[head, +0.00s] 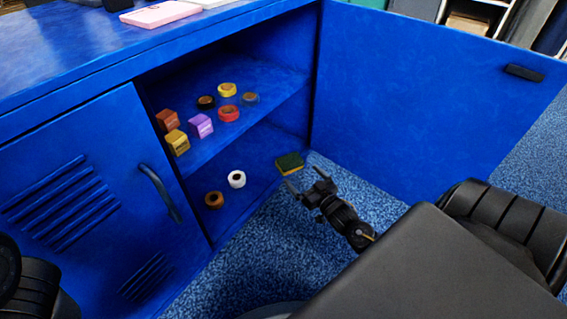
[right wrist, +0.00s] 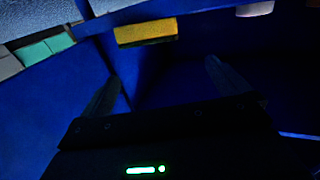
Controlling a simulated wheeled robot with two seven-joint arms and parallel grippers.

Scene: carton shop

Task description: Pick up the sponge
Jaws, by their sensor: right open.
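The sponge (head: 289,163), with a dark green top and a yellow side, lies at the right end of the cabinet's bottom shelf, near its front edge. It also shows as a yellow block at the top of the dim right wrist view (right wrist: 146,33). My right gripper (head: 304,178) is open and empty just in front of the sponge, apart from it. In the right wrist view its two fingers (right wrist: 162,68) are spread, with the sponge beyond them. My left gripper is not in view.
The blue cabinet's right door (head: 430,90) stands open; its left door (head: 90,200) is shut. A white tape roll (head: 237,179) and an orange-brown roll (head: 214,200) stand left of the sponge. The middle shelf (head: 270,85) above holds several rolls and small boxes. Blue carpet lies in front.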

